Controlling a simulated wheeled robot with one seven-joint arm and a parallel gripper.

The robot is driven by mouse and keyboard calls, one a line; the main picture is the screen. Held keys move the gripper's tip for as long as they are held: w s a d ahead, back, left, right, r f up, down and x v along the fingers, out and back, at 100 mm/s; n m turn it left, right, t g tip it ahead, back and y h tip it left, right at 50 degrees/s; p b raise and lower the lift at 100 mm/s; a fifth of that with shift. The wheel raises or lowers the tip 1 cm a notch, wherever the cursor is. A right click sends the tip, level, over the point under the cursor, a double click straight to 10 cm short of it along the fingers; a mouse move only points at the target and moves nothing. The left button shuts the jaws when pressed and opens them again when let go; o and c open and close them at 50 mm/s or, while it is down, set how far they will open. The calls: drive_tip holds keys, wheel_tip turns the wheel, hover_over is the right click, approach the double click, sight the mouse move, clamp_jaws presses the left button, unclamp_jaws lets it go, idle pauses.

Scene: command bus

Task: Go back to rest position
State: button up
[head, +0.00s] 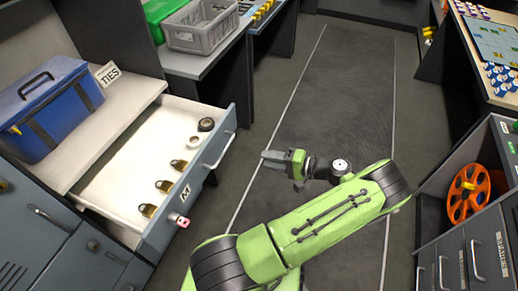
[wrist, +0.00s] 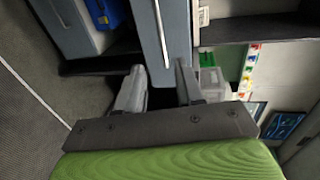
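My green arm reaches forward over the aisle floor in the head view. My gripper (head: 275,157) is at its far end, to the right of the open drawer and apart from it. In the wrist view my gripper (wrist: 158,85) has its two grey fingers spread, with nothing held between them. The drawer front with its handle shows beyond the fingers.
The open drawer (head: 160,232) at left holds several brass padlocks and two rolls. A blue case (head: 48,110) and a grey crate (head: 201,26) stand on the counters. An orange reel (head: 468,193) sits at right. The aisle floor (head: 340,100) is clear.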

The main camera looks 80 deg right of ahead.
idle(0.4)
drive_tip(key=w+a+r+n+g+y+p, duration=0.1)
drive_tip(key=w+a+r+n+g+y, duration=0.2)
drive_tip(key=w, duration=0.5)
drive_tip(key=w+a+r+n+g+y, duration=0.1)
drive_tip(key=w+r+n+g+y, duration=0.3)
drive_tip(key=w, duration=0.5)
drive_tip(key=w+a+r+n+g, duration=0.55)
drive_tip(key=w+a+r, duration=0.5)
drive_tip(key=a, duration=0.45)
drive_tip(key=s+a+r+n+t+h+p, duration=0.1)
drive_tip(key=s+a+r+n, duration=0.2)
drive_tip(key=a, duration=0.6)
drive_tip(key=s+a+r+n+t+h+p, duration=0.1)
drive_tip(key=s+a+r+n, duration=0.3)
drive_tip(key=a, duration=0.5)
wheel_tip(320, 180, up, 3)
drive_tip(key=shift+s+f+n+t+h, duration=0.1)
drive_tip(key=shift+s+n+t+h, duration=0.15)
drive_tip(key=shift+n+t+h, duration=0.35)
drive_tip(key=shift+a, duration=0.1)
